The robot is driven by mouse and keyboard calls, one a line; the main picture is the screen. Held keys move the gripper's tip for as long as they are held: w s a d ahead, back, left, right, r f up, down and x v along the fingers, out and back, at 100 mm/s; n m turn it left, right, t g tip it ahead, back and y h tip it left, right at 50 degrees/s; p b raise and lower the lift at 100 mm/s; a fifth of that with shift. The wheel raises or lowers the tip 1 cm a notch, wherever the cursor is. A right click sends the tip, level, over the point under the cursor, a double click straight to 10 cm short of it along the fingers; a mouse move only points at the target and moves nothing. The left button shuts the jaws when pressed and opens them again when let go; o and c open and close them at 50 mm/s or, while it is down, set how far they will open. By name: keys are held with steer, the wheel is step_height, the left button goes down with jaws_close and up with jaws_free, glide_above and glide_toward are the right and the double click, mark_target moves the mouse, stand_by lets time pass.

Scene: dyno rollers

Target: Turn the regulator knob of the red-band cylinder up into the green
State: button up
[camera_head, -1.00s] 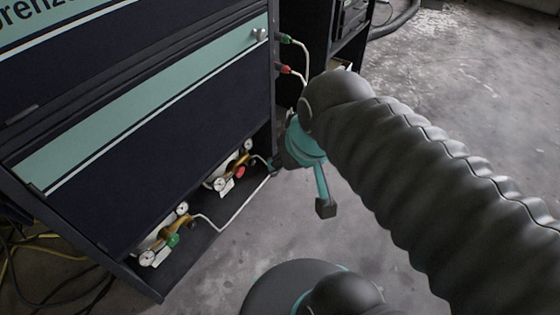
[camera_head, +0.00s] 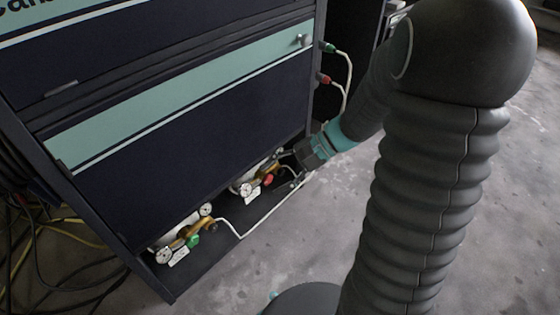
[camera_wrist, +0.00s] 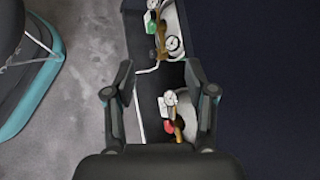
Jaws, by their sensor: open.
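The regulator with the red part (camera_head: 268,180) sits on the low shelf of the dark cabinet, with a brass body and a white gauge (camera_head: 246,190). In the wrist view its red part (camera_wrist: 168,126) and gauge (camera_wrist: 170,98) lie between and below the fingertips. I cannot make out its knob or a green zone on the gauge. The cylinder behind is mostly hidden, and no red band is clear. My gripper (camera_head: 288,160) is close to the right side of this regulator. In the wrist view my gripper (camera_wrist: 160,75) is open, with nothing between its fingertips.
A second regulator with a green part (camera_head: 193,241) stands nearer on the same shelf (camera_head: 205,263). A white hose (camera_head: 262,218) runs along the shelf front. The cabinet panel (camera_head: 190,130) overhangs the regulators. Cables lie at the left.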

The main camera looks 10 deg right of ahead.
steer(key=w+d+f+m+t+y+b, duration=0.1)
steer(key=w+d+f+m+t+y, duration=0.1)
steer(key=w+f+m+y, duration=0.3)
steer(key=m+t+h+b, duration=0.3)
steer(key=m+t+h, duration=0.2)
steer(key=m+t, duration=0.85)
glide_toward(283, 173)
steer(key=shift+g, duration=0.35)
steer(key=x, duration=0.9)
steer(key=shift+r, duration=0.15)
steer(key=shift+d+m, duration=0.1)
steer(key=shift+m, duration=0.15)
jaws_close()
